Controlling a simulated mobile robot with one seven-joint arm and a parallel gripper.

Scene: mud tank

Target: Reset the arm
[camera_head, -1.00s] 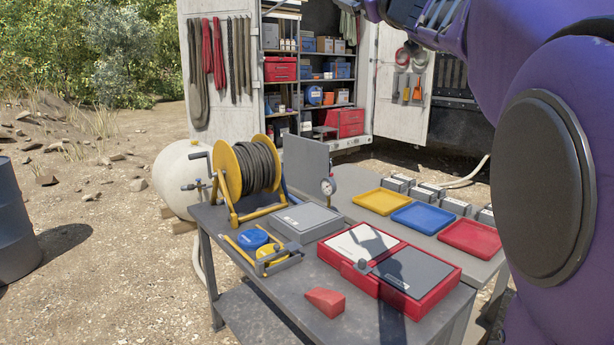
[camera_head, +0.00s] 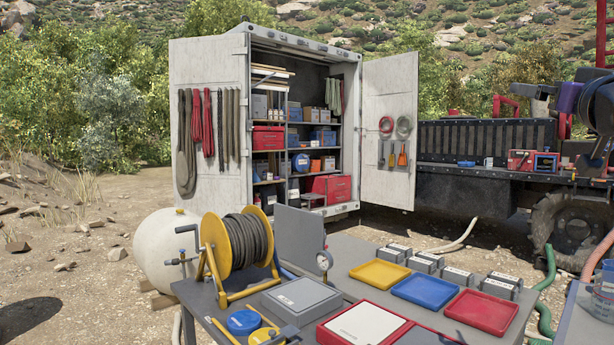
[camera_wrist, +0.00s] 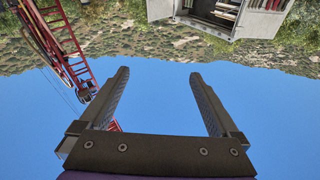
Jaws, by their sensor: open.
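In the wrist view my gripper (camera_wrist: 158,75) is open, its two dark fingers spread apart against blue sky with nothing between them. The view is upside down, with hillside and the white storage container (camera_wrist: 215,18) along its top. In the head view a small purple and dark part of my arm (camera_head: 570,97) shows at the upper right edge, well clear of the tables. I cannot make out the fingers there.
A grey table holds a yellow hose reel (camera_head: 217,245), a grey case (camera_head: 301,296) and a red box (camera_head: 322,334). Beside it are yellow (camera_head: 380,274), blue (camera_head: 428,291) and red trays (camera_head: 482,312). A truck (camera_head: 480,140) stands behind at right.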

